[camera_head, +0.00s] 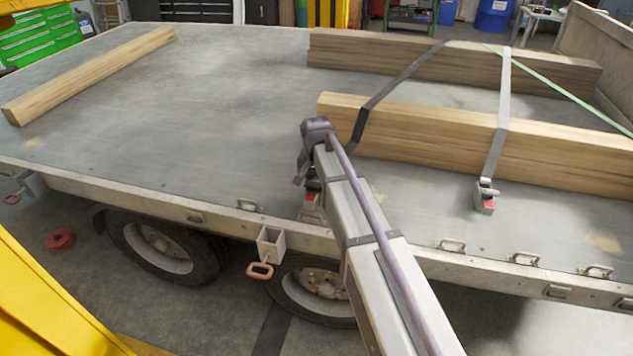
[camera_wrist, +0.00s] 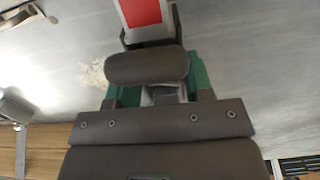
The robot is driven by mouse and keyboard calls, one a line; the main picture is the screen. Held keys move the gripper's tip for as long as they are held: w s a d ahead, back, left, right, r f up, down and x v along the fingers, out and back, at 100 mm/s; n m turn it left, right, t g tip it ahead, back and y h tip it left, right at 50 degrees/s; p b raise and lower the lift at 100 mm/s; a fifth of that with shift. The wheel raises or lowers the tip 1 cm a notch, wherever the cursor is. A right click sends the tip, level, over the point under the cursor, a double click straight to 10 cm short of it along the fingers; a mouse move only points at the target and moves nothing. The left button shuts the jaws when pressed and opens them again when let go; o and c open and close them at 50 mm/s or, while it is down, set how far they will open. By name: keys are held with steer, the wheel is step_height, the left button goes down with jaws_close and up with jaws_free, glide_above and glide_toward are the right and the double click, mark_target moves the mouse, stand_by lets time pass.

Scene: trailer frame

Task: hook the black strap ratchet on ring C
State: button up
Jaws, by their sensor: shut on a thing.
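The black strap (camera_head: 383,94) runs over the two timber stacks and drops behind my arm. Its ratchet (camera_head: 312,204), with a red patch, shows at the trailer bed's near edge; its red and white part shows in the wrist view (camera_wrist: 141,14). My gripper (camera_head: 307,178) is shut on the ratchet, partly hidden by my arm; in the wrist view my gripper (camera_wrist: 158,94) shows green parts beside the ratchet's dark handle. Metal rings line the near edge: one left (camera_head: 249,205), others right (camera_head: 451,245) (camera_head: 525,258). I see no letters, so I cannot tell which is ring C.
A grey strap (camera_head: 499,128) with its own ratchet (camera_head: 486,197) crosses the timber stack (camera_head: 430,138) to the right. A green strap (camera_head: 565,88) lies beyond. A single beam (camera_head: 90,72) lies far left. The bed between is clear. A red hook (camera_head: 260,271) hangs below the edge.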

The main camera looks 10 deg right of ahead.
steer(key=shift+f+b, duration=2.15)
steer(key=shift+f, duration=0.4)
steer(key=o, duration=1.2)
steer(key=shift+r, duration=0.1)
step_height(320, 180, up, 11)
steer(key=p, duration=1.1)
